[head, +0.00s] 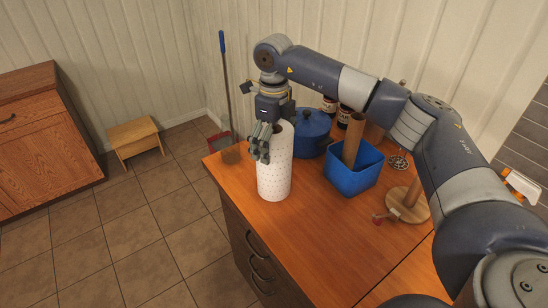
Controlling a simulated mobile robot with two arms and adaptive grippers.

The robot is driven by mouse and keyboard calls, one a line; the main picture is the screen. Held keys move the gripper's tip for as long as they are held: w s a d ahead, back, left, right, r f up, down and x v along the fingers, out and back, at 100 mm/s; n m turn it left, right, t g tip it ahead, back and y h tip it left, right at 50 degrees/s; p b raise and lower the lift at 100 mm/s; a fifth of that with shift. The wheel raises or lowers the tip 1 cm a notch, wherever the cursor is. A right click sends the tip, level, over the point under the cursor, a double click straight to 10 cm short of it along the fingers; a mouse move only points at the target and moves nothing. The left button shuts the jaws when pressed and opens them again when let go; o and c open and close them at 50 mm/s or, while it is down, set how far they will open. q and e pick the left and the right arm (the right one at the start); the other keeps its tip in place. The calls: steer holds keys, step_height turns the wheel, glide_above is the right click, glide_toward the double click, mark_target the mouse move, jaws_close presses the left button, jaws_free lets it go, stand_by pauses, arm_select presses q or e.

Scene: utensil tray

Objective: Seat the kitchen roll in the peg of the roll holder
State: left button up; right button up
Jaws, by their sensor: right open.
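The kitchen roll (276,182), white with small dots, stands upright on the wooden counter near its left end. My right gripper (261,156) points down at the roll's upper left side, with its fingers open and overlapping the roll's top in the picture. I cannot tell whether they touch it. The roll holder (395,206), a round wooden base with an upright peg, stands at the right of the counter, partly hidden by my right arm. Its peg is bare where it shows. My left gripper is out of view.
A blue bin (352,182) holding a brown cylinder (353,138) stands between roll and holder. A blue lidded pot (311,133) and dark jars (344,117) are behind. The counter's front (317,238) is clear.

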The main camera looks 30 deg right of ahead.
step_height(320, 180, down, 2)
steer(key=shift+f, duration=0.2)
steer(key=shift+s, duration=0.1)
steer(key=c, duration=1)
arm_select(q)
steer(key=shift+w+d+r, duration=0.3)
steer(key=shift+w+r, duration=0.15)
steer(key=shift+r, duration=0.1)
arm_select(e)
steer(key=shift+c, duration=0.2)
steer(key=shift+s+f, duration=0.1)
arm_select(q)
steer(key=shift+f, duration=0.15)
